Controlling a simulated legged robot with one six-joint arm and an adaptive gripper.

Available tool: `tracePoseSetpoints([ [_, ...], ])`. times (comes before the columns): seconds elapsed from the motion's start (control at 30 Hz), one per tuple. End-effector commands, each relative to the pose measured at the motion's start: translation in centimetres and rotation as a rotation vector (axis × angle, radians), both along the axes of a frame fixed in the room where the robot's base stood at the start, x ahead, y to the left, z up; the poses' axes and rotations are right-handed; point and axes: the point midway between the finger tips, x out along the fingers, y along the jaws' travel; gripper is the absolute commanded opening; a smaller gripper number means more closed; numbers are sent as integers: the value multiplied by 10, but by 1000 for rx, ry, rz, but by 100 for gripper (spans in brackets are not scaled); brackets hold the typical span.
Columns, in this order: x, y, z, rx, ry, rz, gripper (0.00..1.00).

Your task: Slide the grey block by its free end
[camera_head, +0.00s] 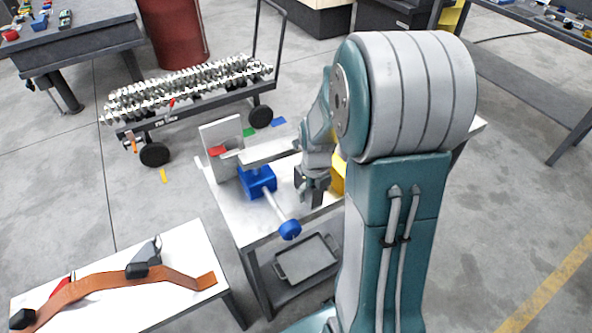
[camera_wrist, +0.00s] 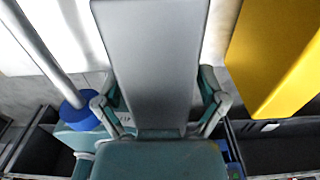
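The grey block (camera_head: 268,152) is a long, flat, light bar in the head view. It lies above the white table, with its right end beside my wrist. In the wrist view the grey block (camera_wrist: 152,50) fills the middle and narrows towards the bottom. My gripper (camera_head: 311,196) points down over the table at the block's right end. In the wrist view my gripper's (camera_wrist: 158,103) fingers are spread, one on each side of the block. They look open, with slim gaps beside it; I cannot tell whether either touches. The block's lower end there is hidden by my teal gripper body.
A blue vise (camera_head: 257,182) stands below the block, with a rod ending in a blue knob (camera_head: 289,230). A yellow block (camera_head: 338,175) is close behind my gripper. An upright grey plate (camera_head: 221,143) stands at the left table end. A tray (camera_head: 306,258) lies on the lower shelf.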

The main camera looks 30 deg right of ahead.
Motion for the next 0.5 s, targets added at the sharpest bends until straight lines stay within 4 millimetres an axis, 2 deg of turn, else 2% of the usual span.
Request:
tracePoseSetpoints([
  [0.27,-1,1,1,1,3,0,91],
  [0.37,1,0,10,-1,-2,0,91],
  [0.5,1,0,36,-2,-6,0,91],
])
